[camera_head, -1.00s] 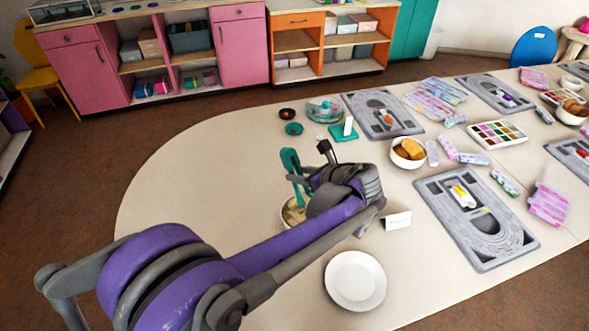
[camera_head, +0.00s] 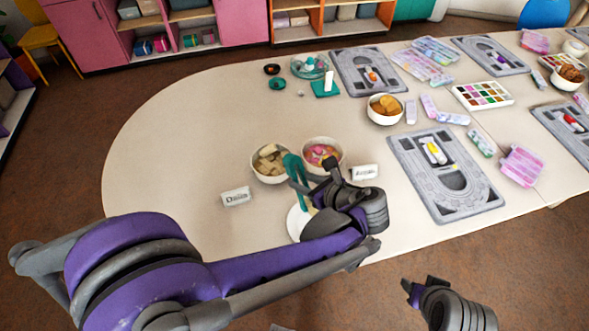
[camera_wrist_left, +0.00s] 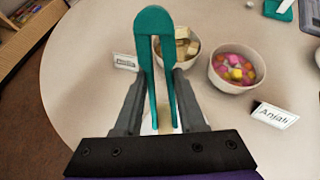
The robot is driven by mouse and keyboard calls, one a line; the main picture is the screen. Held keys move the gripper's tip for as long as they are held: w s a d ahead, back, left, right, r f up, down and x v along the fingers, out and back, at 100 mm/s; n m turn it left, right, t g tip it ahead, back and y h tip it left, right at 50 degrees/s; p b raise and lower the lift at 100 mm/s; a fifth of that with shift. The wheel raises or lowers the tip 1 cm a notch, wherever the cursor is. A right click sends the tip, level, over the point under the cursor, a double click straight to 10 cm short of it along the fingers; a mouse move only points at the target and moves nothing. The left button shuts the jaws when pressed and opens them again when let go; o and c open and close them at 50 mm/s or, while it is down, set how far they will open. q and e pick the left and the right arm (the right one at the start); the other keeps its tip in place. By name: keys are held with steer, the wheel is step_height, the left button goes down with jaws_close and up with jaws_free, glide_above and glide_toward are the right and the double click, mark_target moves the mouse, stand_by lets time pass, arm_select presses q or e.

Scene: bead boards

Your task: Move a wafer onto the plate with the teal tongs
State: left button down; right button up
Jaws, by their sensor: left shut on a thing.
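My left gripper (camera_head: 318,182) is shut on the teal tongs (camera_head: 293,170). In the left wrist view its two grey fingers clasp the tongs (camera_wrist_left: 154,22), whose bend is up and arms point down. A pale wafer-like piece (camera_wrist_left: 166,119) shows between the tongs' lower ends; I cannot tell if it is gripped or touches the plate. The white plate (camera_head: 295,222) lies below, mostly hidden by my gripper. A white bowl of pale wafers (camera_head: 269,163) stands behind to the left. My right gripper (camera_head: 421,286) is at the lower right, empty, its fingers apart.
A bowl of pink and yellow sweets (camera_head: 322,152) stands beside the wafer bowl. Name cards stand at left (camera_head: 236,196) and right (camera_head: 365,172). A grey board (camera_head: 471,197), a biscuit bowl (camera_head: 385,119) and bead boxes fill the right side. The table's left part is clear.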

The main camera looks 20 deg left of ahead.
mark_target(307, 204)
arm_select(q)
steer(key=shift+s+d+f, duration=0.1)
steer(key=shift+s+d, duration=0.15)
steer(key=shift+d, duration=0.05)
steer(key=shift+a, duration=0.15)
steer(key=shift+f, duration=0.1)
steer(key=shift+f+b, duration=3)
steer(key=shift+f, duration=1.4)
steer(key=c, duration=0.8)
jaws_free()
steer(key=shift+c, duration=0.2)
